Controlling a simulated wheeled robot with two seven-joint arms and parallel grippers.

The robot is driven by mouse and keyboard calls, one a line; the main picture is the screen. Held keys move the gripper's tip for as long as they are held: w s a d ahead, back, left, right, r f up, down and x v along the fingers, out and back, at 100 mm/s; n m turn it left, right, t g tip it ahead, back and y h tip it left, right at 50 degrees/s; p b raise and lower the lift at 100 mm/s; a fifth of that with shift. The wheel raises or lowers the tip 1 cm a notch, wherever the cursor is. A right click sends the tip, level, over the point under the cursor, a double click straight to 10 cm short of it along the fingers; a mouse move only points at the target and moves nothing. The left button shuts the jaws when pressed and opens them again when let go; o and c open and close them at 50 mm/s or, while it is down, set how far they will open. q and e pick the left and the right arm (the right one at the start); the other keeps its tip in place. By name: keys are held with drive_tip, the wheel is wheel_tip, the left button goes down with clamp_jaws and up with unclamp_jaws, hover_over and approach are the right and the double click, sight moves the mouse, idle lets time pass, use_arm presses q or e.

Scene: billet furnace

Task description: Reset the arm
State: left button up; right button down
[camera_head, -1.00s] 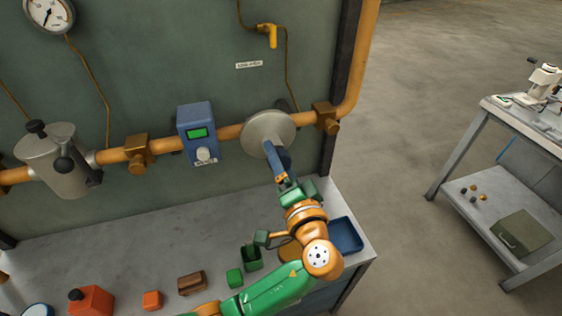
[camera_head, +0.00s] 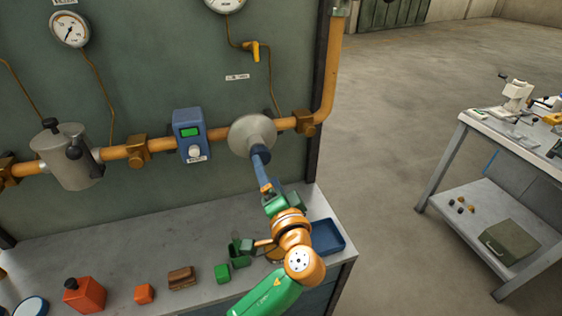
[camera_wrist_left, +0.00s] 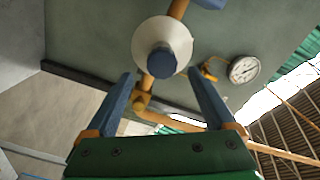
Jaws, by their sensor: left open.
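My left arm comes up from the bottom in the head view. Its gripper (camera_head: 265,176) points at a round pale disc (camera_head: 245,136) on the orange wall pipe. A dark blue knob (camera_head: 260,154) stands out from the disc's centre, just ahead of the fingertips. In the left wrist view my left gripper (camera_wrist_left: 160,80) has its two blue fingers spread wide, with nothing held. The knob (camera_wrist_left: 162,63) and disc (camera_wrist_left: 178,36) lie ahead between the fingertips, apparently clear of them. My right gripper is not in view.
A blue box with a green display (camera_head: 189,133) sits on the orange pipe (camera_head: 220,133). The bench below carries a blue tray (camera_head: 328,238), a green block (camera_head: 222,273), a brown block (camera_head: 182,278) and a red canister (camera_head: 85,295). A side table (camera_head: 480,118) stands right, across open floor.

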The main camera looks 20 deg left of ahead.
use_arm(q)
drive_tip(key=s+a+f+n+g+h, duration=0.1)
drive_tip(key=s+a+f+g+h, duration=0.2)
drive_tip(key=s+f, duration=0.5)
drive_tip(key=s+f+n+g+h, duration=0.2)
drive_tip(key=s+f+g, duration=0.3)
drive_tip(key=f, duration=0.6)
drive_tip(key=s+d+f+g+h, duration=0.1)
drive_tip(key=s+f+g+h, duration=0.15)
drive_tip(key=s, duration=0.45)
drive_tip(key=s+d+f+g+h, duration=0.1)
drive_tip(key=s+f+h, duration=0.15)
drive_tip(key=s, duration=0.45)
wheel_tip(320, 180, down, 15)
drive_tip(key=s+g, duration=0.1)
drive_tip(key=s+a+f+g+b, duration=0.1)
drive_tip(key=s+a+f, duration=0.1)
drive_tip(key=s+f, duration=1)
drive_tip(key=shift+s+a+b, duration=0.15)
drive_tip(key=shift+s+b, duration=0.2)
drive_tip(key=shift+s, duration=0.2)
drive_tip(key=shift+a+g, duration=0.1)
drive_tip(key=shift+g, duration=0.15)
